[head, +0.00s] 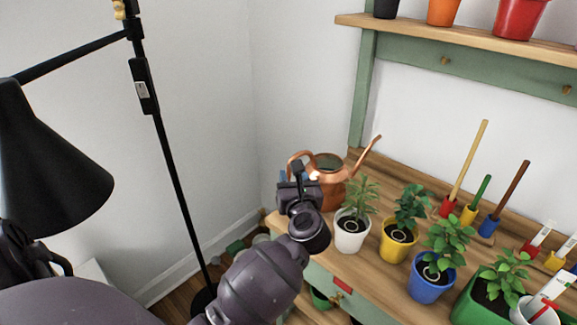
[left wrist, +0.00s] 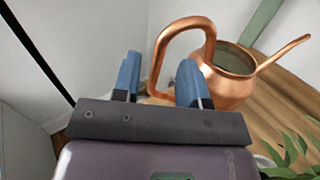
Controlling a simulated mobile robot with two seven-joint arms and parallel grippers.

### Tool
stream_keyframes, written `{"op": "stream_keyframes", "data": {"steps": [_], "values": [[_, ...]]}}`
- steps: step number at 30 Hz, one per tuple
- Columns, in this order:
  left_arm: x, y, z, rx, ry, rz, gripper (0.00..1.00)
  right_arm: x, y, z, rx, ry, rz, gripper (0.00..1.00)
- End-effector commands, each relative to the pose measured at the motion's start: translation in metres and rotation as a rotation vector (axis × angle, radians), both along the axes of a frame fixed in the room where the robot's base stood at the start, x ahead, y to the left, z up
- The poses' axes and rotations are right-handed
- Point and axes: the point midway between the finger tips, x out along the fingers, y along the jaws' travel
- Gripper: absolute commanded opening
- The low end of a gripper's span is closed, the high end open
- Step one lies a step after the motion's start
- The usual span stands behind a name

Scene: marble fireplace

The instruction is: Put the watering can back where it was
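The copper watering can (head: 330,190) stands upright at the back left corner of the wooden bench (head: 388,283). Its spout points right and its loop handle is on the left. In the left wrist view, the watering can (left wrist: 228,88) fills the upper right. My left gripper (head: 297,177) is at the handle side of the can. Its blue fingers (left wrist: 157,80) are apart, with part of the handle seen between them. I cannot tell whether a finger touches the can. My right gripper is out of view.
Potted plants in white (head: 350,237), yellow (head: 398,247) and blue (head: 430,287) pots stand close to the can and my arm. A shelf (head: 460,40) with pots is above. A black floor lamp (head: 165,150) stands to the left.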

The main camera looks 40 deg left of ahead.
Motion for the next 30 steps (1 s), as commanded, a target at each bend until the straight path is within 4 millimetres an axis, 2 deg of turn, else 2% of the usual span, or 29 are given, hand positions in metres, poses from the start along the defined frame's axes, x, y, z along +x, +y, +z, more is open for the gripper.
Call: {"op": "stream_keyframes", "data": {"steps": [6,14,17,23,26,30], "values": [[-0.022,-0.025,-0.001,-0.002,0.001,0.0,0.39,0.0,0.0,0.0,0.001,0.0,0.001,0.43],[-0.034,-0.033,-0.001,0.059,0.018,-0.008,0.39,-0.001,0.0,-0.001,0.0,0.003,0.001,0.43],[-0.044,-0.034,0.001,0.22,0.064,-0.034,0.39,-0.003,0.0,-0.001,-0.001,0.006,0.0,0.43],[-0.072,-0.051,-0.002,0.771,0.261,-0.13,0.39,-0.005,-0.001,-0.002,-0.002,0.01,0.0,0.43],[-0.087,-0.068,-0.014,1.067,0.387,-0.189,0.39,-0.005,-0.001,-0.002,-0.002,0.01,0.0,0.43],[-0.111,-0.091,-0.043,1.481,0.58,-0.282,0.39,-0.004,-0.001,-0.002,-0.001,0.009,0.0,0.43]]}}
